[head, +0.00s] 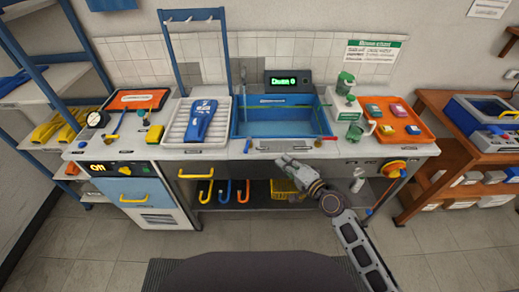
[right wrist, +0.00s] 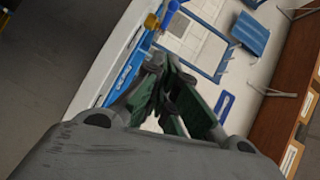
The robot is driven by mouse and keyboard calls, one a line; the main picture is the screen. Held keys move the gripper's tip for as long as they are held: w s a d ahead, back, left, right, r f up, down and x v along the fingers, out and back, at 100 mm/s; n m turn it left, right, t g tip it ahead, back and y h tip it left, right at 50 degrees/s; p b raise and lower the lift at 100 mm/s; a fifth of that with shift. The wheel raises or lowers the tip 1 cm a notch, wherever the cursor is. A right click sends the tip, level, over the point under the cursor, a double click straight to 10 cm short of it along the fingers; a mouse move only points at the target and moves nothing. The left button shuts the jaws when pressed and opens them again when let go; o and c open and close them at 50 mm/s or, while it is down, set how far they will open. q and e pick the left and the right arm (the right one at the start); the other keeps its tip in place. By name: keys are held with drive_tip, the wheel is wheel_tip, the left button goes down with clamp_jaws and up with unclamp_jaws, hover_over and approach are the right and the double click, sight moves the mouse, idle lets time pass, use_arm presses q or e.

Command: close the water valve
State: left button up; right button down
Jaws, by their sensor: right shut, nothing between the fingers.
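A small blue-handled lever (head: 248,143) sits on the front edge of the bench, left of the sink (head: 275,122); it looks like the water valve, but its handle angle is too small to read. A blue handle (right wrist: 172,9) beside brass parts shows at the top of the right wrist view. My right gripper (head: 281,161) is in front of the bench, just below the sink's front edge, right of the blue lever and apart from it. Its fingers (right wrist: 163,82) are together and empty in the right wrist view. My left gripper is out of view.
A drying rack (head: 167,135) with a blue item stands left of the sink. An orange tray (head: 425,130) and green-topped dispensers (head: 345,84) stand to the right. A yellow drawer handle (head: 196,176) sticks out below. An orange knob (head: 393,168) is on the right front.

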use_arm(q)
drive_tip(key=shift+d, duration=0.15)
use_arm(e)
drive_tip(key=shift+m, duration=0.4)
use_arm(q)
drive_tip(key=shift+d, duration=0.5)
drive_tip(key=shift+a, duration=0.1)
use_arm(e)
drive_tip(key=shift+w+a, duration=0.1)
approach(250, 142)
drive_tip(key=shift+w+d, duration=0.75)
drive_tip(key=shift+w, duration=0.8)
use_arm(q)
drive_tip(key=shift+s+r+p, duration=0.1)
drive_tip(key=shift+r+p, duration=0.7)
use_arm(e)
drive_tip(key=shift+w+a+f, duration=0.15)
drive_tip(key=shift+w+a, duration=0.05)
drive_tip(key=shift+a, duration=0.8)
drive_tip(key=shift+w+a+f, duration=0.15)
drive_tip(key=shift+a+f, duration=0.05)
drive_tip(key=shift+a, duration=0.75)
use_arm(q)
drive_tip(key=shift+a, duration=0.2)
